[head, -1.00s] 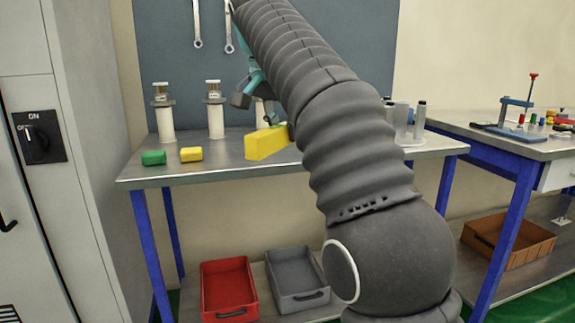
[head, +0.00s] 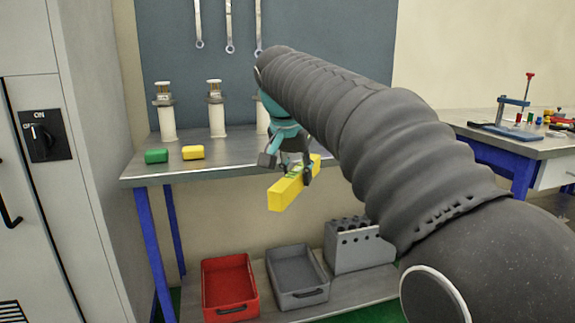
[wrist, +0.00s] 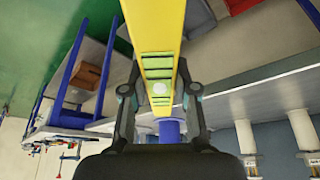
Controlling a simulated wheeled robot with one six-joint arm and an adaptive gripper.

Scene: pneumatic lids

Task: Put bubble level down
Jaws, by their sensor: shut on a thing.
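The bubble level is a long yellow bar (head: 284,193) with green windows. In the head view it is in the air in front of the workbench's front edge, tilted. My gripper (head: 287,170) is shut on it around its middle part. The wrist view shows the yellow bar (wrist: 156,35) between the two fingers (wrist: 160,95), with green slots and a pale round spot on its face. The workbench (head: 225,160) has a grey metal top. My arm hides the right part of this bench in the head view.
A green block (head: 156,155) and a yellow block (head: 193,152) lie on the bench's left front. Several white cylinders, such as this one (head: 216,120), stand behind them. A red bin (head: 229,275), a grey bin (head: 297,268) and a grey holed rack (head: 357,252) are on the lower shelf.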

